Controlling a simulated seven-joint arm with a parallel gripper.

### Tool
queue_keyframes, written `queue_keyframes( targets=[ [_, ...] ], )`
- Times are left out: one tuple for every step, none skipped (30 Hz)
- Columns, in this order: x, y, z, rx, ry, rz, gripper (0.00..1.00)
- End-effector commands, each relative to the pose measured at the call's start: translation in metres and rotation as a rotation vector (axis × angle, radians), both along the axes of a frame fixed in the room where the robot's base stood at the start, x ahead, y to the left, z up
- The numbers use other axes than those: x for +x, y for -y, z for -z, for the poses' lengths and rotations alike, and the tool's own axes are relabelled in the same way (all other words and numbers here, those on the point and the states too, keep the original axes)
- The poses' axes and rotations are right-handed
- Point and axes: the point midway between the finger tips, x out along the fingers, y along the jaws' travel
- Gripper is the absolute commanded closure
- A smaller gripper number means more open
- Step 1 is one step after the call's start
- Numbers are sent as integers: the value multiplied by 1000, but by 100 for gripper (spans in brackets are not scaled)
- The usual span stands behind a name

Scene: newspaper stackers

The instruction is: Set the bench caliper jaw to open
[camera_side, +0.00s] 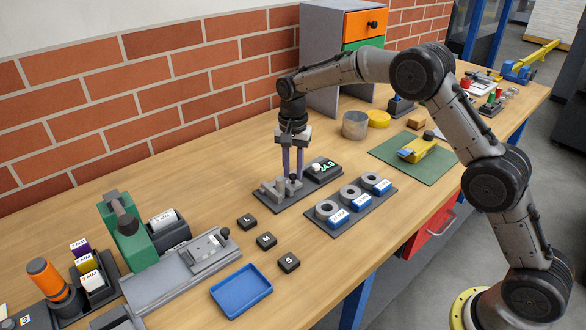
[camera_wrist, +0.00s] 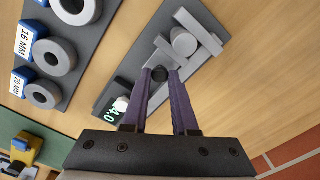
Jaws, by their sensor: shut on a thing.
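The bench caliper (camera_side: 270,190) stands on a dark plate mid-bench, with grey jaws and a green-digit display (camera_side: 328,165) that seems to read 24.0. In the wrist view its grey jaws (camera_wrist: 198,29) lie around a short grey cylinder (camera_wrist: 184,42); whether they touch it is unclear. My gripper (camera_side: 293,175) points straight down over the caliper. Its purple fingers are shut on the dark round knob (camera_wrist: 159,74) of the sliding jaw. In the wrist view the left finger partly hides the display (camera_wrist: 116,112).
A dark tray (camera_side: 337,232) with several grey rings and blue-white labels sits close on the right. Black letter tiles (camera_side: 266,241) and an empty blue tray (camera_side: 241,291) lie in front. Bare wood lies left of the caliper.

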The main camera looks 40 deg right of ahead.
Motion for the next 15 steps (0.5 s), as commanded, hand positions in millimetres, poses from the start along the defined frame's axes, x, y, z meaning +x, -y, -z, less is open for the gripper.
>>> queue_keyframes(
  targets=[
    [0, 0, -1, 0, 0, 0, 100],
    [0, 0, -1, 0, 0, 0, 100],
    [0, 0, -1, 0, 0, 0, 100],
    [0, 0, -1, 0, 0, 0, 100],
    [0, 0, -1, 0, 0, 0, 100],
    [0, 0, -1, 0, 0, 0, 100],
    [0, 0, -1, 0, 0, 0, 100],
    [0, 1, -1, 0, 0, 0, 100],
    [0, 3, -1, 0, 0, 1, 100],
    [0, 6, -1, 0, 0, 1, 100],
    [0, 9, -1, 0, 0, 1, 100],
    [0, 15, -1, 0, 0, 3, 100],
    [0, 18, -1, 0, 0, 3, 100],
    [0, 21, -1, 1, 1, 2, 100],
    [0, 23, -2, 1, 1, 1, 100]
  ],
)
